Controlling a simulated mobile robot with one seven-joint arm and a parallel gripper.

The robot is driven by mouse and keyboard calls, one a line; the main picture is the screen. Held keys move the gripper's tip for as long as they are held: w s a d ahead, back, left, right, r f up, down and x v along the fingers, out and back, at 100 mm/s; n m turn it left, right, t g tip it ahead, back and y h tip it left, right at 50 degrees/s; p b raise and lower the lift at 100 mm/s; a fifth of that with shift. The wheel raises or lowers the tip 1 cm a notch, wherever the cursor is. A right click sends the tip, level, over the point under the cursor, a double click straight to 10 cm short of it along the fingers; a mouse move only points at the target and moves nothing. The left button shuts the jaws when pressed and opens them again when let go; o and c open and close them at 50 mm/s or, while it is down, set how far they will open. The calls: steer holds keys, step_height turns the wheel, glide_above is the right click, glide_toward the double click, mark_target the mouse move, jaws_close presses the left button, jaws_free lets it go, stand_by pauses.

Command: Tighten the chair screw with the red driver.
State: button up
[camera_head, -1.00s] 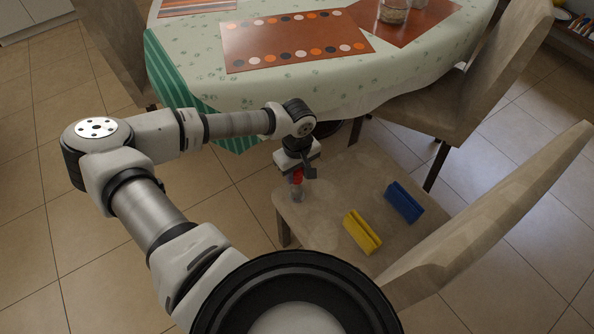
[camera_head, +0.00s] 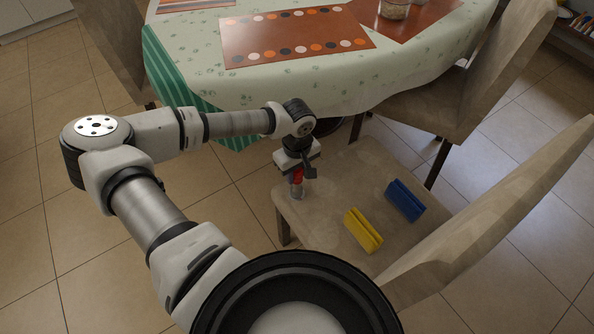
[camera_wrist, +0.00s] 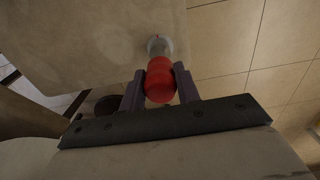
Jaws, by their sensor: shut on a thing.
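The red driver (camera_wrist: 159,80) is held between the two dark fingers of my gripper (camera_wrist: 159,88) in the wrist view. In the head view the red driver (camera_head: 298,174) stands roughly upright below my gripper (camera_head: 298,168), over the left corner of the chair seat (camera_head: 330,215). Its lower end reaches a small grey, round fitting (camera_wrist: 157,45) at the seat. The screw itself cannot be made out, and I cannot tell whether the tip sits in it.
A yellow holder (camera_head: 362,231) and a blue holder (camera_head: 405,201) stand on the seat to the right. The chair's backrest (camera_head: 500,215) rises at the right. The table (camera_head: 330,90) with its cloth is behind. Another chair (camera_head: 470,95) stands at the right.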

steer(key=shift+f, duration=0.15)
steer(key=o, duration=1.2)
steer(key=shift+o, duration=0.2)
